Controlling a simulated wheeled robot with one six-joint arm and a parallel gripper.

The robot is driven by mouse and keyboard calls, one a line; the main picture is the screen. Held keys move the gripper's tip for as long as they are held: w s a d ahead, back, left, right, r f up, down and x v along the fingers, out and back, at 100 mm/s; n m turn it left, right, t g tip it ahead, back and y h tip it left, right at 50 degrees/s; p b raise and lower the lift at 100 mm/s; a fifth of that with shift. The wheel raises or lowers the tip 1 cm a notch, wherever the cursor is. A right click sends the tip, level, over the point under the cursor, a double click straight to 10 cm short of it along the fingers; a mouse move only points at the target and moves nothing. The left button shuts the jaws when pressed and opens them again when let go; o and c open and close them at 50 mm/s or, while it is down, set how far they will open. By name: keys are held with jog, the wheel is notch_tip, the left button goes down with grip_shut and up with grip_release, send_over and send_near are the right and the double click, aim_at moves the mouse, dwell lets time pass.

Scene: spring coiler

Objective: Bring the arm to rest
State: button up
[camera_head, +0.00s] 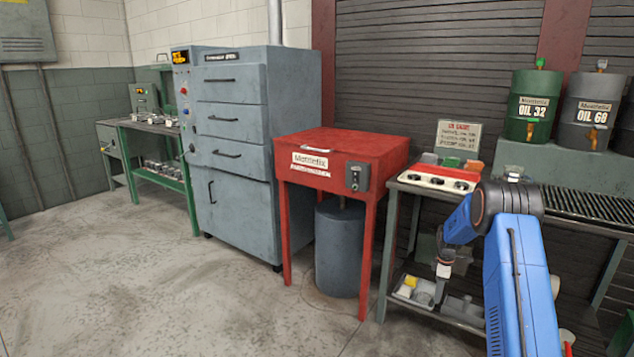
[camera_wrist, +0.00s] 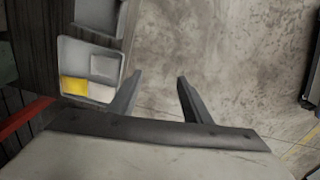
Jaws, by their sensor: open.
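My blue arm stands at the right of the head view, bent at a dark elbow, with its forearm angled down to the left. My gripper (camera_head: 442,270) hangs low in front of the workbench in the head view, small and partly unclear. In the wrist view my gripper (camera_wrist: 158,85) shows two dark fingers spread apart, with bare concrete floor between and beyond them. Nothing is held.
A grey tray (camera_wrist: 68,50) with yellow and white pieces lies just left of the fingers on the bench's lower shelf. A red parts washer (camera_head: 335,140) and grey cabinet (camera_head: 290,90) stand left. Oil drums (camera_head: 530,88) stand at right. The floor (camera_head: 190,290) in front is clear.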

jog(key=s+a+r+m, duration=0.1)
jog(key=s+a+r, duration=0.15)
jog(key=r, duration=0.45)
jog(key=s+a+r+m+t, duration=0.1)
jog(key=s+a+r, duration=0.1)
jog(key=s+r, duration=0.35)
jog(key=s+a+r+m, duration=0.1)
jog(key=s+a+r, duration=0.15)
jog(key=r, duration=0.65)
jog(key=s+a+r+m+t, duration=0.1)
jog(key=s+a+r+m, duration=0.35)
jog(key=s+r, duration=0.85)
jog(key=s+a+r+m+t, duration=0.1)
jog(key=s+a+r, duration=0.15)
jog(key=s, duration=0.65)
jog(key=s+a+r+m+t, duration=0.15)
jog(key=s+a, duration=0.25)
jog(key=s, duration=0.5)
jog(key=s+a+f+m, duration=0.2)
jog(key=s+f+m, duration=0.1)
jog(key=s, duration=1.4)
jog(key=shift+s+f, duration=0.15)
jog(key=shift+s, duration=0.2)
jog(key=shift+c, duration=0.2)
jog(key=shift+c, duration=1.4)
jog(key=shift+d, duration=0.15)
